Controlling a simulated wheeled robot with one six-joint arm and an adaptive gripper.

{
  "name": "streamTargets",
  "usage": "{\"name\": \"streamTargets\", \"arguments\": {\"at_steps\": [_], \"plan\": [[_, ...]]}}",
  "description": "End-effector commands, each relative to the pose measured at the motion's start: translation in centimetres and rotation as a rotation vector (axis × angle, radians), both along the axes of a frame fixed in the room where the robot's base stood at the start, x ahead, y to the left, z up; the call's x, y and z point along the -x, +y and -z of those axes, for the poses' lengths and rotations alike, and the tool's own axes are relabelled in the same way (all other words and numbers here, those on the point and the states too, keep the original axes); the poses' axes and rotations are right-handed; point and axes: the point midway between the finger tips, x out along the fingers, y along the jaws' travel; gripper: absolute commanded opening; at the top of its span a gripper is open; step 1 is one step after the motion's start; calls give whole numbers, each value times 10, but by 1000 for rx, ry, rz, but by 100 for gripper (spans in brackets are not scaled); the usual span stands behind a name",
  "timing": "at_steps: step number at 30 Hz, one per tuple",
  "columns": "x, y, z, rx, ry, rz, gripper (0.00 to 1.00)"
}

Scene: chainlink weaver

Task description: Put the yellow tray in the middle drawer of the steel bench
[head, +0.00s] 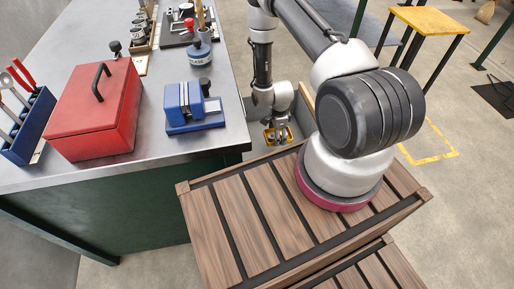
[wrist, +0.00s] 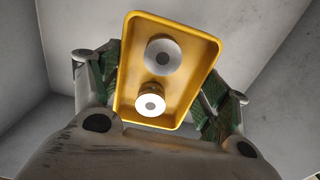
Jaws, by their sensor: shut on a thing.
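The yellow tray (wrist: 196,82) fills the middle of the wrist view, with two round silvery pieces (wrist: 163,55) in it. My gripper (wrist: 162,92) is shut on the tray, its green-padded fingers against the two sides. In the head view my gripper (head: 278,126) points down, and a small part of the tray (head: 268,138) shows beneath it. They are at an open grey drawer (head: 299,116) on the right side of the steel bench (head: 220,75). Grey walls (wrist: 262,35) surround the tray in the wrist view. I cannot tell which drawer this is, or whether the tray touches its floor.
On the bench stand a red toolbox (head: 100,112), a blue vise (head: 193,108) and a blue tool rack (head: 28,125). A yellow-topped stool (head: 430,20) stands at the back right. Open floor (head: 465,190) lies on the right.

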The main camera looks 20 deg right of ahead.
Motion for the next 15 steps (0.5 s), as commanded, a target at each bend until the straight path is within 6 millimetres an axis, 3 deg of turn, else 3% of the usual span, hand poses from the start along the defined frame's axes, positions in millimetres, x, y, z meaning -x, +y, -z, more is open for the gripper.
{"name": "streamTargets", "arguments": {"at_steps": [6, 15], "plan": [[2, 0, 41, -1, 4, 0, 51], [2, 0, 73, -1, 4, 0, 51]]}}
